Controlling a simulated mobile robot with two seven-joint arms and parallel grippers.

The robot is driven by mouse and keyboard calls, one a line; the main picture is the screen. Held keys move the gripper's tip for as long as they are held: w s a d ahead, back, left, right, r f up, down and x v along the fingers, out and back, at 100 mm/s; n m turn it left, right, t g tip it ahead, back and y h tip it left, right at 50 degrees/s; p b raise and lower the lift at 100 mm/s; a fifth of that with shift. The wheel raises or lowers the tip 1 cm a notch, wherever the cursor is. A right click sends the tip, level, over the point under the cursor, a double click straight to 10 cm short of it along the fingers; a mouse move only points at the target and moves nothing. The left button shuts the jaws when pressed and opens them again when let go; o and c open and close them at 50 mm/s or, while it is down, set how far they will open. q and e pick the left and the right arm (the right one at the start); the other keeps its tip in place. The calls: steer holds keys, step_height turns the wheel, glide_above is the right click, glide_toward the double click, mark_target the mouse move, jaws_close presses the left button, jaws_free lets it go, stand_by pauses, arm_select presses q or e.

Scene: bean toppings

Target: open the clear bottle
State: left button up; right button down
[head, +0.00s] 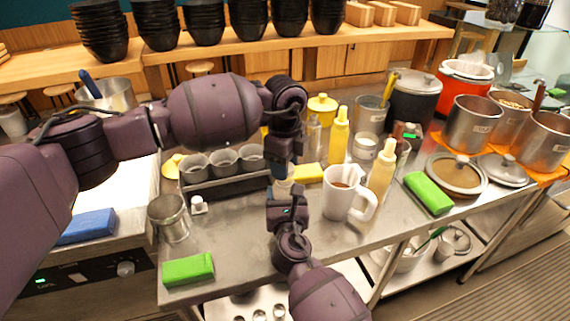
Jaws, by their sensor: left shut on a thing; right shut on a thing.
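My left gripper (284,174) reaches down from above at the middle of the steel counter. My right gripper (286,193) comes up from the front, just below it. Both are shut on a small pale, whitish thing (282,187) that shows between them. It appears to be the clear bottle, but the fingers hide most of it, and I cannot tell whether its cap is on. Another slim, clear-looking container (313,132) stands behind, right of my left wrist, next to a yellow bottle (339,135).
A white mug (340,196) with brown contents and another yellow bottle (382,172) stand close on the right. A rack of grey cups (222,160) is left. A green sponge (188,268) lies at the front left, near a metal canister (168,220).

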arm_select(q)
steer(key=shift+r, duration=2.05)
arm_select(e)
steer(key=shift+c, duration=0.6)
jaws_free()
steer(key=shift+s, duration=0.1)
